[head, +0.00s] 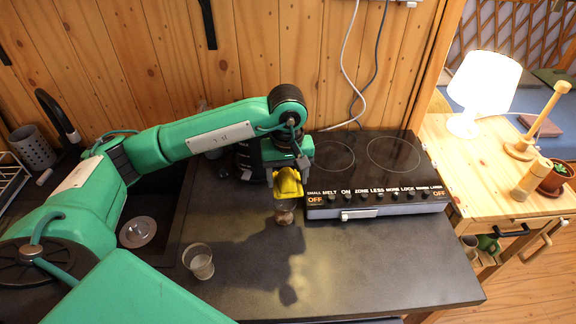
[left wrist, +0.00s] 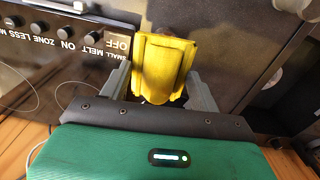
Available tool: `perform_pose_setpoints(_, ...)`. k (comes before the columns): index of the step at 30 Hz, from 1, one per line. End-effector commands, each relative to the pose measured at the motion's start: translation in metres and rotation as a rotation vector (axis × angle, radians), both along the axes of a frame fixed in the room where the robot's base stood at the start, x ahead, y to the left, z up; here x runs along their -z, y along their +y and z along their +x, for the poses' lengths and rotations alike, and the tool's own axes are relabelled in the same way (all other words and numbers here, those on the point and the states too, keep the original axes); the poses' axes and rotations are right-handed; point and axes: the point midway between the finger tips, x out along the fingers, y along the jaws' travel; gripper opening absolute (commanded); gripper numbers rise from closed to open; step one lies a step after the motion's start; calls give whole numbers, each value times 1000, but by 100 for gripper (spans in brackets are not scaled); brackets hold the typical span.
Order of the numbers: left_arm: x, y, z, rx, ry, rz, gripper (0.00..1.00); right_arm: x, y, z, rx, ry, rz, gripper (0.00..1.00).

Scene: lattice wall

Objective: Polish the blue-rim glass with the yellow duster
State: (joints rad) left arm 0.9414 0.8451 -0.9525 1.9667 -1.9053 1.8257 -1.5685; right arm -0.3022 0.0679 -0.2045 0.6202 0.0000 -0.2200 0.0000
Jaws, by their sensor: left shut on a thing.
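My left gripper (head: 286,174) is shut on the yellow duster (head: 289,186) and points down over the counter, just in front of the stove's left side. The duster also fills the space between the fingers in the left wrist view (left wrist: 163,68). A small clear glass (head: 284,214) stands directly under the duster, its top covered by it; I cannot tell whether they touch. Another clear glass (head: 199,262) stands upright on the counter, nearer and to the left. I cannot make out a blue rim on either glass. My right gripper is not in view.
A black cooktop (head: 375,160) with a row of knobs stands right of the gripper. A dark sink (head: 150,205) lies to the left. The dark counter (head: 370,265) is clear at front right. A wooden table with a lit lamp (head: 484,85) stands farther right.

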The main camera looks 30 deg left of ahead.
Motion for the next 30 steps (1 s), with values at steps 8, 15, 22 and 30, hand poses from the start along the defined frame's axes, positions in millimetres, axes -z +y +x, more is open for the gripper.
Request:
perform_pose_setpoints(8,-23,0,-1,-8,-1,1,41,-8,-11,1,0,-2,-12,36)
perform_pose_setpoints(15,-23,0,-1,-8,0,0,41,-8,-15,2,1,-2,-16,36)
perform_pose_setpoints(22,-23,0,-1,-8,0,0,41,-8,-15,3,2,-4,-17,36)
perform_pose_setpoints(30,-23,0,-1,-8,0,0,41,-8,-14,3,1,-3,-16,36)
